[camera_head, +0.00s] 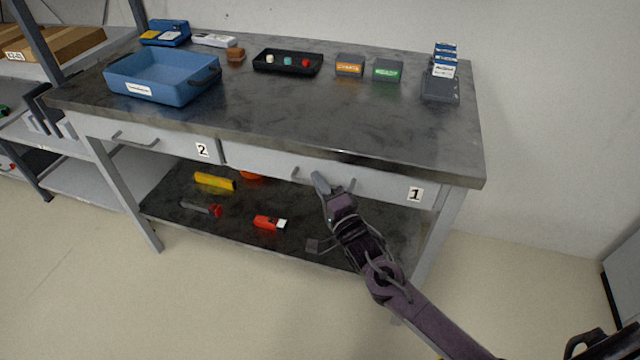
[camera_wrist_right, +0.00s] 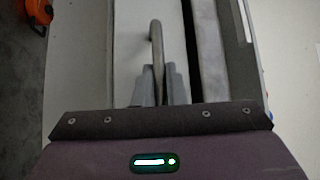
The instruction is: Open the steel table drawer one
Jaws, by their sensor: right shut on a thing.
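The steel table (camera_head: 300,115) has a dark top and two pale drawers under its front edge. Drawer one (camera_head: 385,188), on the right, carries a "1" label (camera_head: 415,194). Its front looks about in line with drawer two; a small gap cannot be ruled out. My right gripper (camera_head: 321,184) is shut on the bar handle of drawer one, whose end shows left of the fingers. In the right wrist view, the handle (camera_wrist_right: 156,40) runs between the closed fingers (camera_wrist_right: 159,85). My left gripper is not in view.
Drawer two (camera_head: 150,137) is on the left with its own handle. A blue bin (camera_head: 150,92), a black tray (camera_head: 262,68), small boxes and a card holder (camera_head: 440,88) stand on top. The lower shelf (camera_head: 160,205) holds several tools. The floor in front is clear.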

